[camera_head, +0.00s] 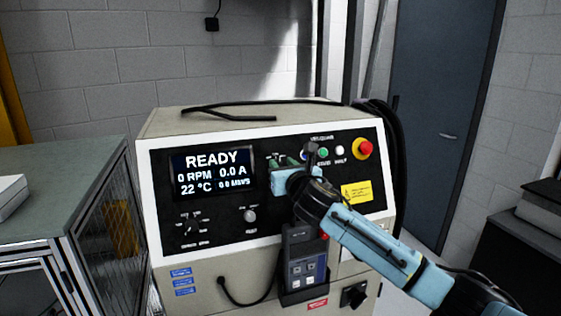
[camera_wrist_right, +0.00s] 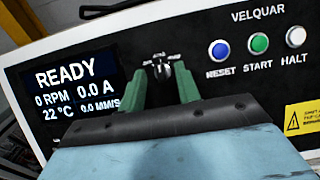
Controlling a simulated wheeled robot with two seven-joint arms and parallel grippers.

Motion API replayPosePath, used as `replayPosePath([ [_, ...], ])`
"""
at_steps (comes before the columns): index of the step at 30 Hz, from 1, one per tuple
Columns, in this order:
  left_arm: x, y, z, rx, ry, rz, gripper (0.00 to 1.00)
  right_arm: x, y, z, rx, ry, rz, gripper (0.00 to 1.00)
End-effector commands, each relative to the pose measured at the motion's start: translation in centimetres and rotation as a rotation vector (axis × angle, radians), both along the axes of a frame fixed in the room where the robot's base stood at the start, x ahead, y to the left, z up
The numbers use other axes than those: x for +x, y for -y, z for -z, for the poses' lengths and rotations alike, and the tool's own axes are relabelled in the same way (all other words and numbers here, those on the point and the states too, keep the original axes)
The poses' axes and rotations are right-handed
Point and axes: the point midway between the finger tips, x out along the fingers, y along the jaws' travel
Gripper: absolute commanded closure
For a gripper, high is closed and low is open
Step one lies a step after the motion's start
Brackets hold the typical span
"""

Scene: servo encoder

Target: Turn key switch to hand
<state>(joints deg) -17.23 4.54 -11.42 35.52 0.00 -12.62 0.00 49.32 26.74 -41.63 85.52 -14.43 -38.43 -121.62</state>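The key switch (camera_wrist_right: 161,66) is a small metal key part on the black panel, right of the lit display, in the right wrist view. It also shows in the head view (camera_head: 275,156), partly covered by my gripper. My right gripper (camera_wrist_right: 158,74) has two green fingers spread apart, with the key seen between and just beyond their tips; I see no contact. In the head view the right gripper (camera_head: 281,160) reaches the panel from the lower right. The switch's position labels are too small or hidden to read. My left gripper is not in view.
The display (camera_head: 213,172) reads READY, 0 RPM. Right of the key are blue, green and white buttons (camera_wrist_right: 258,43) and a red emergency stop (camera_head: 362,149). Below are a rotary selector (camera_head: 190,229), a knob (camera_head: 250,215) and a docked handheld unit (camera_head: 303,270). A cabinet (camera_head: 60,195) stands left.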

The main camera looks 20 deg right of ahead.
Motion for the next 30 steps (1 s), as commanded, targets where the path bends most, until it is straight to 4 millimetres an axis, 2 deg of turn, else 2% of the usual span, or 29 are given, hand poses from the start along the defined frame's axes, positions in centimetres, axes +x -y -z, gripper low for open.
replayPosePath([
  [7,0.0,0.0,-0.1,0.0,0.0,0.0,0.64,2.0,-0.1,0.0,0.001,-0.001,0.0,0.67],
  [18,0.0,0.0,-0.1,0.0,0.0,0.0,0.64,2.4,-0.1,0.0,0.0,-0.001,0.0,0.67],
  [20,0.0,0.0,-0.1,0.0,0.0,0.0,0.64,2.4,-0.1,0.0,0.0,-0.001,0.0,0.72],
  [26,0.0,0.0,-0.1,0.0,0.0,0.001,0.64,2.3,-0.1,0.0,0.001,-0.001,0.0,0.99],
  [30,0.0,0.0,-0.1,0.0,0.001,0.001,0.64,2.3,-0.1,0.1,0.003,-0.001,0.001,1.0],
])
